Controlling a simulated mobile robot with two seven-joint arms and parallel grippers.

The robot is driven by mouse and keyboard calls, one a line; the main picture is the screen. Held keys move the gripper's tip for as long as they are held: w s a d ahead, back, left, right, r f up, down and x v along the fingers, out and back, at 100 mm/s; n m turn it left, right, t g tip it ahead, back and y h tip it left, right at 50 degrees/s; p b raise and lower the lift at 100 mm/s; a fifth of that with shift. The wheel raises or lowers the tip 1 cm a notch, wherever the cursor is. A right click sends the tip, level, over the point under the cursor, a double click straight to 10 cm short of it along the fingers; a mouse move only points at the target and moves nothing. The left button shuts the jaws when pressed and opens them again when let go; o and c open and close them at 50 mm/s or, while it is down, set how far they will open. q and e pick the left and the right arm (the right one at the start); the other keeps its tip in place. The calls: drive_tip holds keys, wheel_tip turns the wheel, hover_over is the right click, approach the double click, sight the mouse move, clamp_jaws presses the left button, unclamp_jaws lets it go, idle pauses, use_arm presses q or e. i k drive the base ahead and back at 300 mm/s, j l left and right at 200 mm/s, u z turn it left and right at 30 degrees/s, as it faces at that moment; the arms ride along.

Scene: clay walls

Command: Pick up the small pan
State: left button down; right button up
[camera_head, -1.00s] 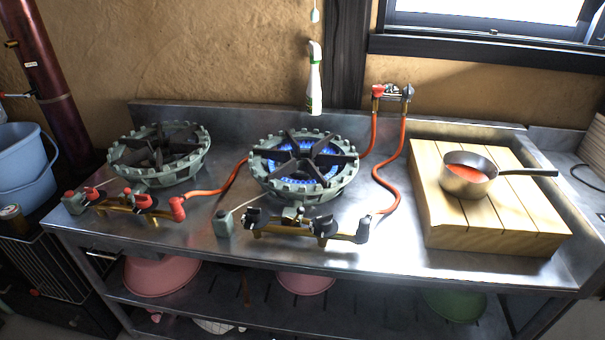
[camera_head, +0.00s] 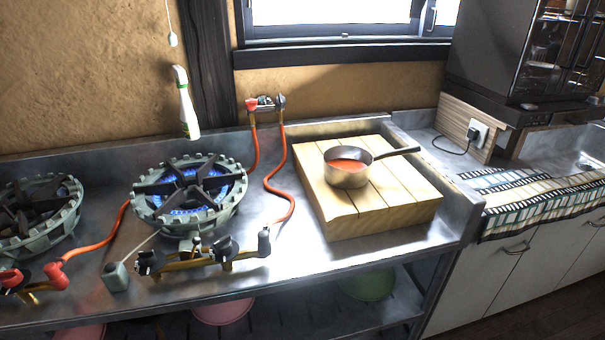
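The small pan (camera_head: 346,179) is a silvery metal saucepan with red contents. It stands upright on a slatted wooden block (camera_head: 372,211) on the steel counter, right of the lit burner. Its dark handle (camera_head: 397,153) points right and slightly up in the picture. Neither of my grippers shows in the head view.
A gas burner with blue flame (camera_head: 190,188) stands left of the block, and a second burner (camera_head: 36,215) is at the left edge. Red hoses (camera_head: 278,180) run between. A patterned cloth (camera_head: 540,199) covers the right counter.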

sight(342, 179)
drive_tip(key=i+l+u, duration=0.25)
drive_tip(key=l, duration=0.15)
drive_tip(key=l+u, duration=0.2)
drive_tip(key=l, duration=0.2)
drive_tip(key=l+u, duration=0.25)
drive_tip(key=l, duration=0.2)
